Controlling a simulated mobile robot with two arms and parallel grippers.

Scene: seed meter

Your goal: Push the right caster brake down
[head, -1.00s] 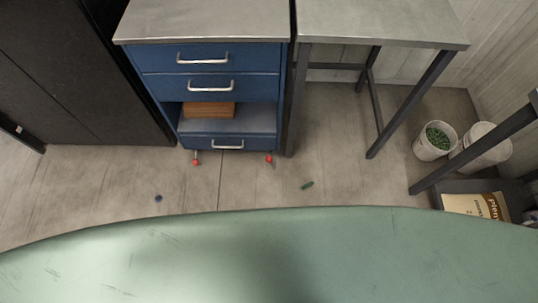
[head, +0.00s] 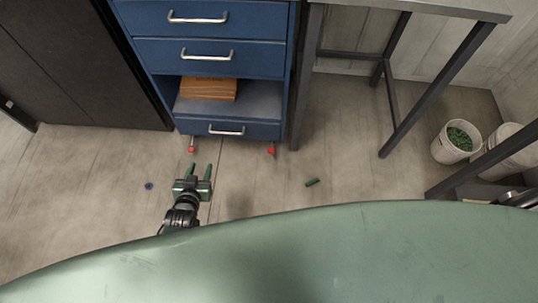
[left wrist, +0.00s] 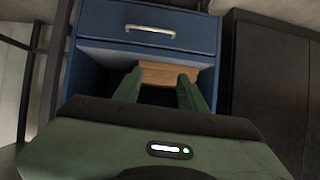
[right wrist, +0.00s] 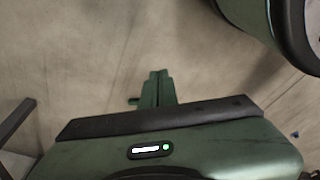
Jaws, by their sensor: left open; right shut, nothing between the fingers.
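The blue drawer cabinet (head: 212,132) stands on the floor, with two red caster parts at its bottom front. The right caster brake (head: 271,150) is the red piece under the right front corner; its tilt is too small to tell. The left red caster brake (head: 192,149) is under the left front corner. My left gripper (head: 199,169) is open and empty, low in front of the left caster. In the left wrist view its fingers (left wrist: 158,88) point toward the cabinet's open shelf. My right gripper (right wrist: 158,73) is shut and empty over the floor, seen only in the right wrist view.
A wooden block (head: 208,89) lies in the open shelf. A small green cylinder (head: 312,182) and a dark blue bit (head: 149,186) lie on the floor. A metal table leg (head: 308,80) stands right of the cabinet. A black cabinet (head: 85,70) is at left.

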